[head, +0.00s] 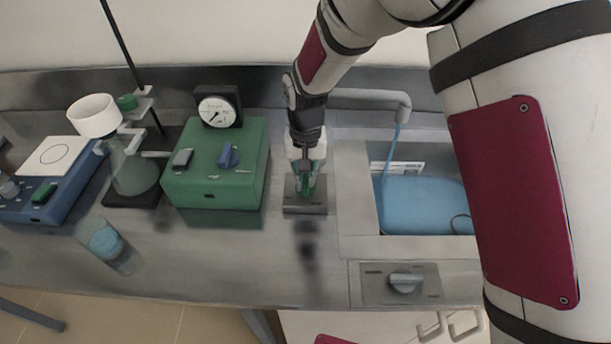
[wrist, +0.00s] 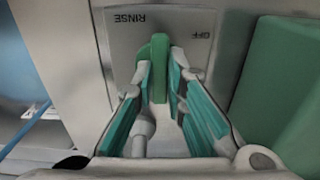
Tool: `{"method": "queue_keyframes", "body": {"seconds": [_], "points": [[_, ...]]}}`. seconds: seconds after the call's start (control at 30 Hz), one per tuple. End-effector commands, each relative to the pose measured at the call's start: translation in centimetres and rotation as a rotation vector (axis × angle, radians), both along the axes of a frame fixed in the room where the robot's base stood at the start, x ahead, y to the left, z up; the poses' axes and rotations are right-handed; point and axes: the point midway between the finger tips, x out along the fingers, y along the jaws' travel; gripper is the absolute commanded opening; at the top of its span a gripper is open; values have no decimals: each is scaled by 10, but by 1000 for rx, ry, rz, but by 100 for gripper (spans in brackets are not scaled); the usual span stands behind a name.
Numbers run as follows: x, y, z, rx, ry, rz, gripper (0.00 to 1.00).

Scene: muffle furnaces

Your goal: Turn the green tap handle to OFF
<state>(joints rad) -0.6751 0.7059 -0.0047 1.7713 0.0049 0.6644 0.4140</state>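The green tap handle (wrist: 158,65) stands on a grey plate (wrist: 120,38) marked RINSE on the left and OFF on the right in the wrist view, the lettering upside down. The handle lies between the two labels, pointing up the picture. My gripper (wrist: 160,72) has its two teal-padded fingers around the handle, one on each side, with their tips close against it. In the head view my gripper (head: 306,190) points down over the plate (head: 305,209), beside the sink, and mostly hides the handle.
A green box (head: 215,185) with a gauge (head: 216,111) stands just left of my gripper. A sink (head: 355,190) with a tap spout (head: 370,96) and blue basin (head: 425,203) is on the right. A grey knob panel (head: 372,285) is in front. A beaker (head: 105,240) stands farther left.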

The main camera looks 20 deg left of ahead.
Motion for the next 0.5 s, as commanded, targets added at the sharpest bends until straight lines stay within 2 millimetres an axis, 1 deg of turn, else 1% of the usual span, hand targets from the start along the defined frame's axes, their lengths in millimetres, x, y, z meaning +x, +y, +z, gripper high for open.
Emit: {"method": "queue_keyframes", "body": {"seconds": [0.27,0.5], "points": [[0,0,0,0,0,25,0],[1,-1,-1,0,1,138,0]]}}
